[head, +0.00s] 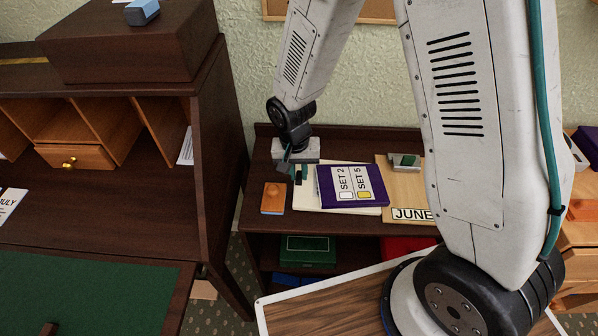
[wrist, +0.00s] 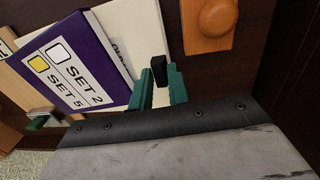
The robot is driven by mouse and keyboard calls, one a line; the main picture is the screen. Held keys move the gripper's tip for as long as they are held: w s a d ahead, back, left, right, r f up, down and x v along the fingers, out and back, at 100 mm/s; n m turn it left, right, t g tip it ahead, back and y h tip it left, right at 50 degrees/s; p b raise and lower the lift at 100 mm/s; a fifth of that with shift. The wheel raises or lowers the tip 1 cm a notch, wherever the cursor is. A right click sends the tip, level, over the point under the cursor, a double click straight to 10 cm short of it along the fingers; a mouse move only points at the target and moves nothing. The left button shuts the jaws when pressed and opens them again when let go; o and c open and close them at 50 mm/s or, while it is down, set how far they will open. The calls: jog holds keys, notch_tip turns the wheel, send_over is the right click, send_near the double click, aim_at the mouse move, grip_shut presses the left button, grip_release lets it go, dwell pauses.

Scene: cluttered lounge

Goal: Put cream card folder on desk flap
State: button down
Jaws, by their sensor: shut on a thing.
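The cream card folder (head: 308,202) lies on a small dark side table, with a purple SET 2 / SET 5 book or box (head: 352,184) on top of it. In the wrist view the folder (wrist: 130,28) runs up to my green fingers, with a small black piece (wrist: 158,68) between them. My gripper (head: 299,172) points down at the folder's back left part and is shut on it; the fingers also show in the wrist view (wrist: 161,88). The desk flap (head: 90,285) has a green inset and lies open at lower left.
An orange-brown block with a knob (head: 273,198) sits just left of the folder. A tan JUNE folder (head: 398,190) with a grey and green clip-like item (head: 404,161) is at right. The desk's side panel (head: 222,190) stands between table and flap. Most of the visible flap is clear.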

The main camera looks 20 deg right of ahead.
jog(key=shift+f, duration=0.7)
jog(key=c, duration=1.4)
grip_release()
jog(key=shift+o, duration=0.2)
notch_tip(320, 180, up, 12)
jog(key=shift+a+r, duration=0.15)
jog(key=shift+a, duration=0.25)
